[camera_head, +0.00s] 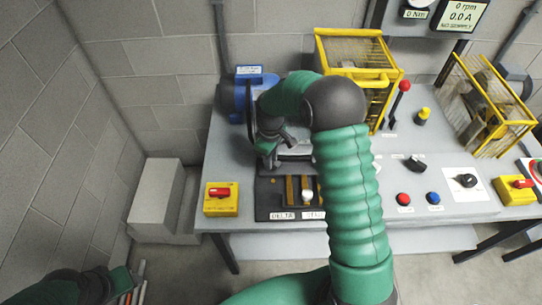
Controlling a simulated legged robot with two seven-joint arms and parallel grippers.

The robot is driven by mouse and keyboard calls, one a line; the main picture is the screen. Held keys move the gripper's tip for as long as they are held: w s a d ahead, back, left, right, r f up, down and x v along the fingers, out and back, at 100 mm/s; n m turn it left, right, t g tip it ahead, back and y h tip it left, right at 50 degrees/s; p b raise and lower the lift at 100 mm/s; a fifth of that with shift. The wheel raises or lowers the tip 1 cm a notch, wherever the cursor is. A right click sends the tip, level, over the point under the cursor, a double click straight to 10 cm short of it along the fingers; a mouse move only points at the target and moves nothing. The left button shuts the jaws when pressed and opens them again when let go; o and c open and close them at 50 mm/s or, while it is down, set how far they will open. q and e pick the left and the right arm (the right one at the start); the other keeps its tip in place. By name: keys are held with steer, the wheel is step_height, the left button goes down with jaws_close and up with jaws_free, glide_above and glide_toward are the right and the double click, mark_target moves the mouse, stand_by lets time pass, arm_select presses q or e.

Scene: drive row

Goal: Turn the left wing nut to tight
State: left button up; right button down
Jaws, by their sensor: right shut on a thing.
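My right gripper (272,158) reaches down over the bench, beside the blue motor and behind a black panel with yellow slots (292,192). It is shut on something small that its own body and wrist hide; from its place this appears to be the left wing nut. The wing nut itself and its angle cannot be seen. A metal plate (297,151) shows just right of the gripper. My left gripper (118,284) is low at the bottom left, away from the bench and partly cut off; its jaw state is unclear.
The blue motor (238,98) stands behind the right gripper. A yellow guard cage (352,52) is behind my right elbow. A yellow box with a red switch (221,198) sits at the bench's front left. Red and blue buttons (403,199) lie right of my forearm.

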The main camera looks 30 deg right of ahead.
steer(key=m, duration=0.1)
steer(key=m+p, duration=0.1)
steer(key=m, duration=0.1)
steer(key=m+p, duration=0.1)
steer(key=shift+w+d+r+m, duration=0.1)
steer(key=shift+w+r+m, duration=0.2)
steer(key=m+p, duration=0.1)
steer(key=m, duration=0.3)
steer(key=shift+d+m+p, duration=0.1)
steer(key=shift+m+p, duration=0.2)
steer(key=shift+p, duration=0.1)
steer(key=m+p, duration=0.1)
steer(key=m, duration=0.3)
steer(key=shift+d+p, duration=0.1)
steer(key=shift+p, duration=0.2)
steer(key=shift+d+m+p, duration=0.1)
steer(key=shift+m+p, duration=0.5)
steer(key=shift+m, duration=1.6)
steer(key=c, duration=1.4)
jaws_free()
steer(key=shift+f, duration=0.1)
steer(key=shift+c, duration=0.2)
steer(key=shift+o, duration=1)
steer(key=shift+s+f, duration=0.15)
